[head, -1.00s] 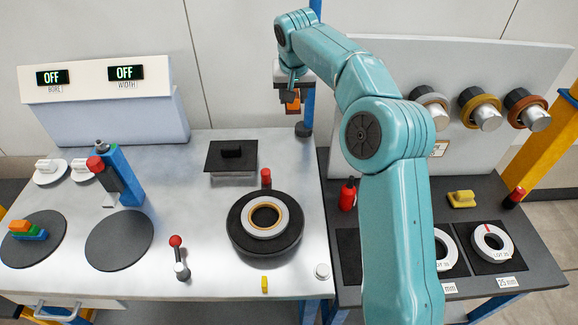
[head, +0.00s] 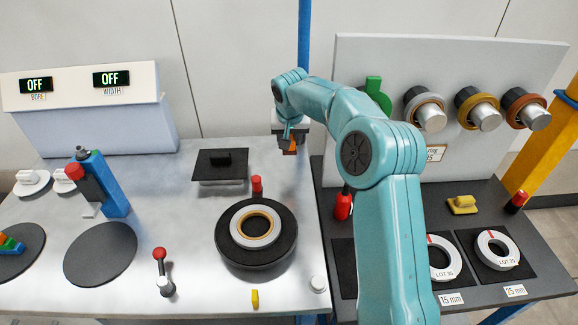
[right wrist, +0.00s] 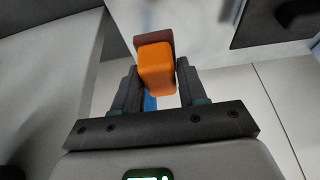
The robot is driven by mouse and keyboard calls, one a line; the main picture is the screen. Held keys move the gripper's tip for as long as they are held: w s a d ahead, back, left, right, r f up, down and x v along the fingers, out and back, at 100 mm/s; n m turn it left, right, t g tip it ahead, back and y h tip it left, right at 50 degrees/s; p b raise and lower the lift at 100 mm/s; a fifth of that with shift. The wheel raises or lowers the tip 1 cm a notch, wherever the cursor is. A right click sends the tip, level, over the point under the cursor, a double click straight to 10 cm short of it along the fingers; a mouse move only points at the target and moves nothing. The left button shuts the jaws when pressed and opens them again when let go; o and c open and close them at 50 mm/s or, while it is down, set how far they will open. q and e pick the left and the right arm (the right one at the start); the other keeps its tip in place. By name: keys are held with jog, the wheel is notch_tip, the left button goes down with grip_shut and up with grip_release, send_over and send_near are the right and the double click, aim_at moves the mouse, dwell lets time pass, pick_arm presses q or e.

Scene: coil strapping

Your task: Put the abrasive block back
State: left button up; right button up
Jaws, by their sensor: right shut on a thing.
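The abrasive block (right wrist: 156,72), orange with a brown layer at its far end, is between the fingers of my right gripper (right wrist: 157,85) in the right wrist view. In the head view the right gripper (head: 290,137) points down over the back right corner of the steel table, shut on the block (head: 290,148). Whether the block's underside touches the table is unclear. My left gripper is not in view.
A black-topped box (head: 220,166) stands left of the gripper. In front are a red-topped peg (head: 257,185) and a black turntable (head: 232,252) with a ring. A blue post (head: 304,40) rises behind the gripper. The dark side table (head: 470,275) is to the right.

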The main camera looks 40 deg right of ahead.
notch_tip(320, 180, down, 9)
jog(key=shift+w+f, duration=0.1)
jog(key=shift+w, duration=0.05)
jog(key=shift+b, duration=0.3)
jog(key=o, duration=0.6)
jog(key=shift+f, duration=0.1)
jog(key=o, duration=0.4)
